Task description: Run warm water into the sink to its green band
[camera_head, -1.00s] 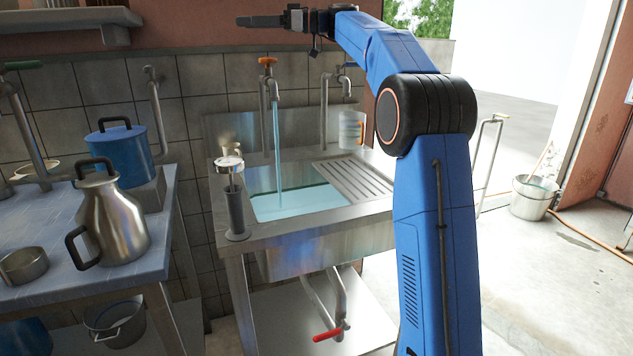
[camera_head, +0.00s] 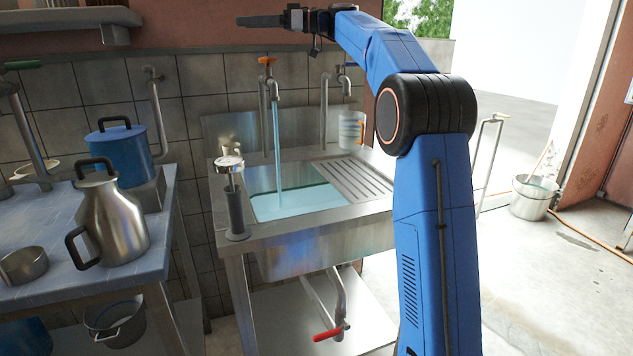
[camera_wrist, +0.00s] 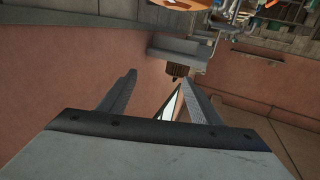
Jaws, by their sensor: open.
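The steel sink (camera_head: 262,215) stands against the tiled wall, with blue water (camera_head: 300,201) lying in its basin. A tap with an orange handle (camera_head: 267,61) runs a stream of water (camera_head: 277,140) down into the basin. A second tap with a blue handle (camera_head: 347,66) is to its right, with no stream visible. A gauge with a round dial (camera_head: 229,163) stands at the sink's front left corner.
A red-handled drain lever (camera_head: 327,334) is under the sink. A steel jug (camera_head: 112,225) and a blue pot (camera_head: 122,155) stand on the left table. A wall shelf (camera_head: 70,20) is near my gripper.

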